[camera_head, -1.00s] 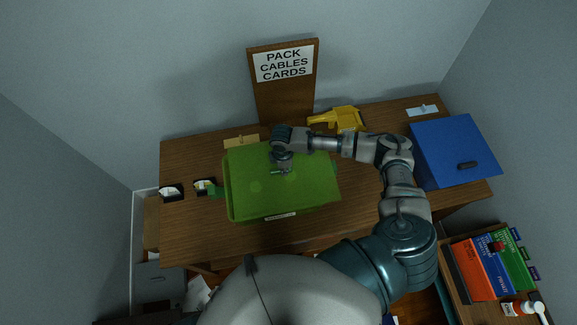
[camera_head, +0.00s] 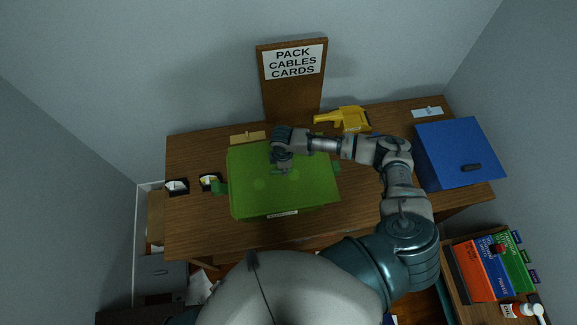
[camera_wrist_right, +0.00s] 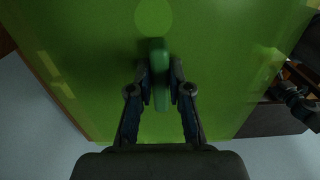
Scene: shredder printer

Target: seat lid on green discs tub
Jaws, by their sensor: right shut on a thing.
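The green tub (camera_head: 234,196) stands on the middle of the desk, with a label on its front wall. The translucent green lid (camera_head: 300,193) lies over the tub's opening, roughly lined up with its rim. Whether it is fully down all round cannot be told. My right gripper (camera_head: 283,171) is shut on the lid's green handle (camera_wrist_right: 159,75), which stands between the fingers in the wrist view. Pale round discs show faintly through the lid. My left gripper is not in view.
A blue box (camera_head: 455,150) stands at the desk's right, and a yellow object (camera_head: 345,119) at the back. A sign board (camera_head: 293,75) rises behind the tub. Two small dark holders (camera_head: 177,187) sit left of it. The front strip of desk is clear.

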